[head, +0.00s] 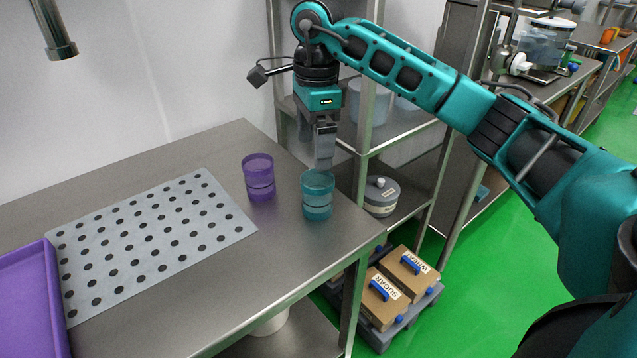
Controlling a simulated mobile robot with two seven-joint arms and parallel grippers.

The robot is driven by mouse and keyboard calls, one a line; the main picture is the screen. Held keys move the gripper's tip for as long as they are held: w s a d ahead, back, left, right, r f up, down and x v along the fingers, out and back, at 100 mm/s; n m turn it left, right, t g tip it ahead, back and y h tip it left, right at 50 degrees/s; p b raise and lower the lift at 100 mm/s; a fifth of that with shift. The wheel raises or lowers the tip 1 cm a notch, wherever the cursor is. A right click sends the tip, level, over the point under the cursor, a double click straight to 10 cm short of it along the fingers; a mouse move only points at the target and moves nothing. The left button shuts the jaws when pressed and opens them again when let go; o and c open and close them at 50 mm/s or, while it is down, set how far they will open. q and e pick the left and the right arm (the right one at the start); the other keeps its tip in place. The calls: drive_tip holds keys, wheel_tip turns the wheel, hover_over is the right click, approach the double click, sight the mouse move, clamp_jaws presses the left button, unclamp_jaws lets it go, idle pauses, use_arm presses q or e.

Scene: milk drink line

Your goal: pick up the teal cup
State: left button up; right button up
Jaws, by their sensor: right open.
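The teal cup (317,196) stands upright on the metal table near its right end, in the head view. It is see-through and open at the top. My right gripper (323,166) points down from above, with its fingertips at about the cup's rim. The gripper is open; I cannot tell whether a finger reaches inside the cup or stays behind it. A purple cup (258,177) stands upright just left of the teal cup. My left gripper is not in view.
A grey mat with black dots (232,222) and a purple tray (28,290) lie to the left on the metal table (225,318). A metal shelf rack (400,137) stands behind the table's right end. Boxes marked SUGAR (380,298) and WHEAT (408,272) sit low beside the table.

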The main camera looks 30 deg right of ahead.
sight(318, 194)
drive_tip(key=shift+s+d+f, duration=0.1)
drive_tip(key=shift+f, duration=2.95)
drive_tip(key=shift+s+d+f, duration=0.1)
drive_tip(key=shift+f, duration=2.95)
drive_tip(key=c, duration=1)
drive_tip(key=shift+r, duration=0.1)
